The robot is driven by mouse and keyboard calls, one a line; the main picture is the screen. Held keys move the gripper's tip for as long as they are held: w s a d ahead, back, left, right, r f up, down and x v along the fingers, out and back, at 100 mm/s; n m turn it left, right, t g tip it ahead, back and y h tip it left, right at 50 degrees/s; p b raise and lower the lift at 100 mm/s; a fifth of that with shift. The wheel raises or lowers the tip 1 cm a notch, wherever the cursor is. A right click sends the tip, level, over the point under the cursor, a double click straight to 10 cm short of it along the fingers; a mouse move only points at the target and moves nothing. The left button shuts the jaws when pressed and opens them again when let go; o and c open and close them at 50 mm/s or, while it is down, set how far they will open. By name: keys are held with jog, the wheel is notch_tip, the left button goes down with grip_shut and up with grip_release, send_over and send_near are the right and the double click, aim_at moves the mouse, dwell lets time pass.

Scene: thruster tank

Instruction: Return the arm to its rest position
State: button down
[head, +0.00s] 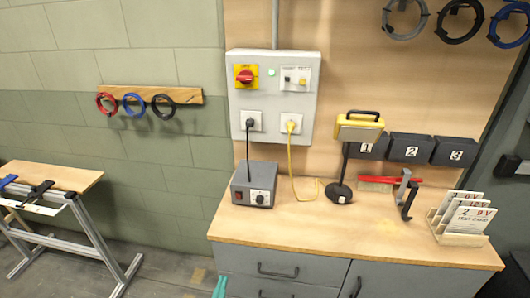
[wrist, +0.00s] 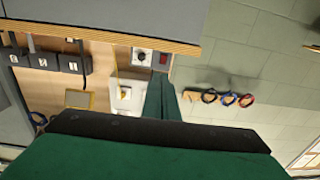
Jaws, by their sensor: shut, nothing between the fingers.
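My gripper (wrist: 163,98) shows in the wrist view as dark green fingers pressed together with nothing between them. In the head view only a teal tip of it (head: 220,287) shows at the bottom edge, in front of the grey drawers. The rest of my arm is out of the head view. The wrist view is upside down, with the bench edge at the top. The fingers overlap the area of the wall panel in that picture, apart from it as far as I can tell.
The wooden bench (head: 340,238) bears a grey power box (head: 254,186), a yellow lamp (head: 358,128) and a card rack (head: 462,238). A switch panel (head: 273,97) hangs above. Coiled cables (head: 134,104) hang at left. A trestle table (head: 60,178) stands far left, with open floor between.

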jog(key=s+d+f+n+g+y, duration=0.15)
jog(key=s+f, duration=0.25)
jog(key=s, duration=0.5)
jog(key=s+d+f+n+g+y, duration=0.1)
jog(key=s+d+f+g+y, duration=0.15)
jog(key=s+f, duration=0.4)
jog(key=s+d+r, duration=0.3)
jog(key=s, duration=0.2)
jog(key=s+d+r+m+t+h, duration=0.1)
jog(key=s+d+r, duration=0.1)
jog(key=s, duration=0.4)
jog(key=s+d+r, duration=0.3)
jog(key=s+r, duration=0.2)
jog(key=s, duration=0.1)
jog(key=shift+s+d+h, duration=0.25)
jog(key=shift+d+h, duration=0.05)
jog(key=shift+h, duration=0.1)
jog(key=c, duration=2.5)
grip_release()
